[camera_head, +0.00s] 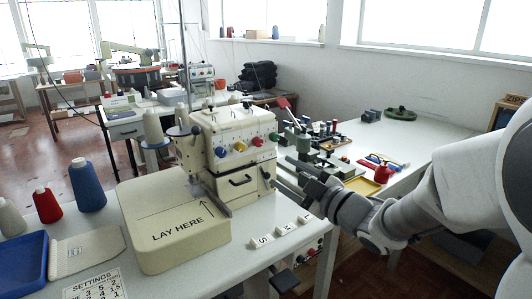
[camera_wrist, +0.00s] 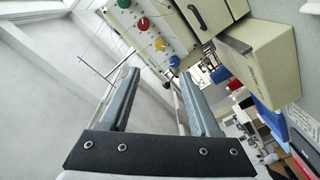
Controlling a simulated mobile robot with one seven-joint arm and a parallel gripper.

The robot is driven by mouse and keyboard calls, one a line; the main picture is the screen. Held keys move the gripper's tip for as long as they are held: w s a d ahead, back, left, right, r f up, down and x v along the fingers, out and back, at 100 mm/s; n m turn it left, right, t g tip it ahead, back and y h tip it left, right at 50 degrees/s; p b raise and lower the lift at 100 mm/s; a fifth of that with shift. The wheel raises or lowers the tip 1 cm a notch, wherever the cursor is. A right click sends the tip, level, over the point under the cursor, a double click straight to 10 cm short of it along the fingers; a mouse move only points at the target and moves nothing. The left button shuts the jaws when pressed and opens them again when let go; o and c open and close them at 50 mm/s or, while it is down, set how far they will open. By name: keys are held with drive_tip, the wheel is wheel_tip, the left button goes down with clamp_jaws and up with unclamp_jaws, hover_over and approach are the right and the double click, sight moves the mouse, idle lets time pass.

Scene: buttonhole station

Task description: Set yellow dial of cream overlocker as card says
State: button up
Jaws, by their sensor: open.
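The cream overlocker (camera_head: 225,125) stands on the white table, with a row of blue, yellow, red and green dials on its front. The yellow dial (camera_head: 240,146) is second from the left; it also shows in the wrist view (camera_wrist: 160,44), between the red and blue dials. Its exact setting is too small to read. The settings card (camera_head: 93,285) lies at the front left, partly cut off, with rows of small numbers. My gripper (camera_head: 283,170) is to the right of the overlocker. In the wrist view my gripper (camera_wrist: 158,74) is open and empty, its fingers apart from the dials.
A cream box marked LAY HERE (camera_head: 170,225) sits before the overlocker. Lettered blocks (camera_head: 285,228) lie at the table's front edge. A blue tray (camera_head: 22,262) and thread cones (camera_head: 87,188) are on the left. A green machine (camera_head: 325,165) and tools stand right, behind my gripper.

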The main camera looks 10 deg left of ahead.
sight(242, 148)
drive_tip(key=b+x, duration=0.2)
drive_tip(key=x, duration=1.4)
drive_tip(key=shift+w+a, duration=0.15)
drive_tip(key=shift+a, duration=0.05)
clamp_jaws()
